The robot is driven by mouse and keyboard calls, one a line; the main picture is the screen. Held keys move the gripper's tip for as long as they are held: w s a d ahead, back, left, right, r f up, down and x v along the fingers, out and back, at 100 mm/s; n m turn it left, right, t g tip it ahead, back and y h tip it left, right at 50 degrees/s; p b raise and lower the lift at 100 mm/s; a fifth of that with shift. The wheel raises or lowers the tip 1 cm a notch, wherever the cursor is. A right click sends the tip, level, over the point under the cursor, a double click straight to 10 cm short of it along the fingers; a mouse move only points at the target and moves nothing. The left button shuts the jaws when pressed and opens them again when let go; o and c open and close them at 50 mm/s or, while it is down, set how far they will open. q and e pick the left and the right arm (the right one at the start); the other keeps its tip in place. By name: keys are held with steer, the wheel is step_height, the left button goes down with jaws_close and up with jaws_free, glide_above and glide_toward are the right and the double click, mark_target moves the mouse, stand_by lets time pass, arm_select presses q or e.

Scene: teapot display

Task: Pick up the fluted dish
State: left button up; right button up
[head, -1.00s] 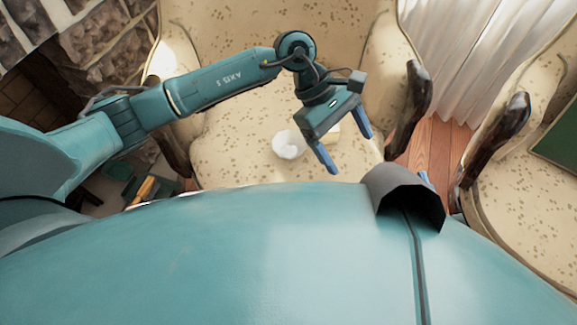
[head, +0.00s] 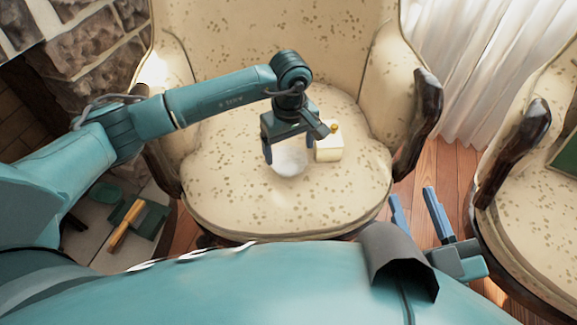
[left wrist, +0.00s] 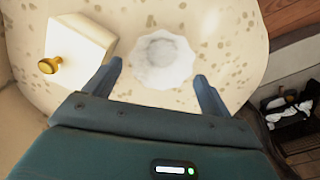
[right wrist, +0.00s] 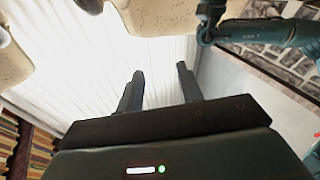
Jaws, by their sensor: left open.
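The fluted dish (head: 290,164) is white with a scalloped rim and lies on the seat of the cream armchair (head: 250,210). My left gripper (head: 289,152) is open and points down at the dish, with a finger to either side of it in the head view. In the left wrist view the dish (left wrist: 165,58) shows between and beyond the open fingertips (left wrist: 158,70). I cannot tell how high the fingers are above the seat. My right gripper (head: 412,196) is open and empty, in front of the chair to the right; its fingers (right wrist: 160,72) point at a white curtain.
A cream box (head: 329,153) with a gold knob stands close to the right of the dish, near my left gripper. Wooden chair arms (head: 420,125) flank the seat. A second armchair (head: 535,210) is at the right. The front of the seat is clear.

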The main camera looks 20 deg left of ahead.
mark_target(289, 168)
arm_select(q)
step_height(289, 168, down, 5)
steer(key=shift+s+a+b, duration=0.1)
steer(key=shift+b, duration=0.85)
steer(key=shift+r, duration=0.1)
steer(key=c, duration=0.7)
